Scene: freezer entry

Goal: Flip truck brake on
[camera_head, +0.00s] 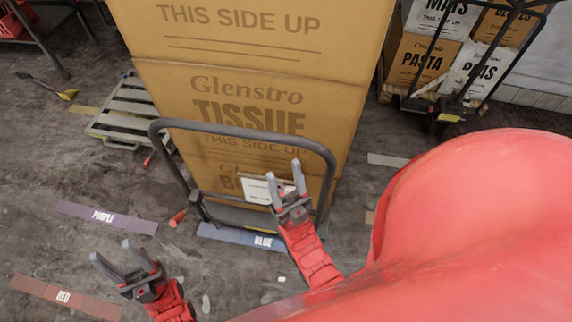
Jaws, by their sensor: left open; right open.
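A truck with a grey tubular handle frame (240,124) stands in the middle, loaded with tall brown cardboard boxes (250,60). A small red-tipped lever (178,217) sticks out at the truck's lower left, near the floor; it looks like the brake, but its setting is unclear. My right gripper (283,169) is open and empty in front of the handle frame, hiding part of the lower box and a white label. My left gripper (110,250) is open and empty at the lower left, left of and nearer than the red lever, apart from it.
A blue floor strip (243,237) runs at the truck's near edge. Purple (106,217) and red (66,296) strips lie to the left on clear floor. A pallet (125,110) is behind left. Another loaded cart (445,110) stands at the back right.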

